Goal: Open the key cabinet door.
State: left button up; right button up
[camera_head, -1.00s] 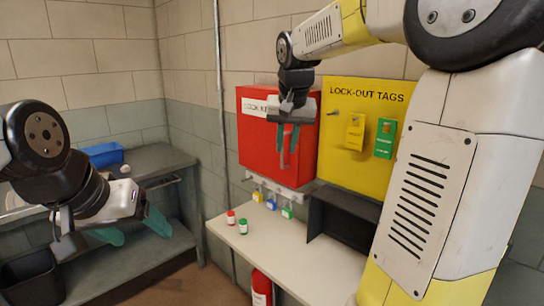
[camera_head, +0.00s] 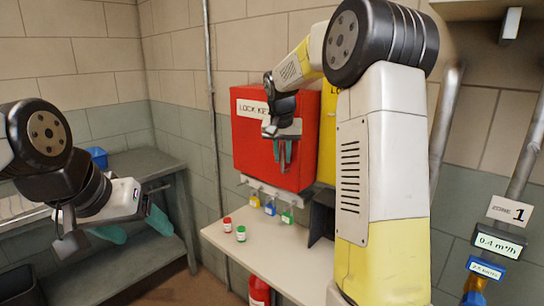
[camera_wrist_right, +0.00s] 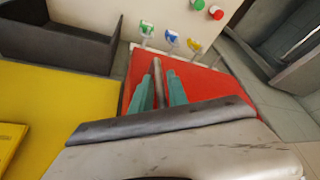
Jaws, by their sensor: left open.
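The red key cabinet (camera_head: 250,150) hangs on the wall with a white label on its front. Its door looks closed flat. The cabinet also fills the middle of the right wrist view (camera_wrist_right: 210,88). My right gripper (camera_head: 282,158) is at the cabinet's front, pointing down. In the right wrist view a grey bar handle (camera_wrist_right: 158,72) lies between its two teal fingers, which are close around it; contact on both sides is hard to see. My left gripper (camera_head: 134,228) is open and empty, away at the left over the bench.
Hooks with coloured padlocks (camera_head: 270,209) hang below the cabinet. A white table (camera_head: 262,252) with a red and a green-capped jar (camera_head: 241,233) stands below. A dark open bin (camera_wrist_right: 70,42) and a yellow board (camera_wrist_right: 45,95) are beside the cabinet. Pipes stand at the right.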

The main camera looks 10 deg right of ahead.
jog(key=shift+f, duration=0.1)
grip_shut()
dwell(1.4)
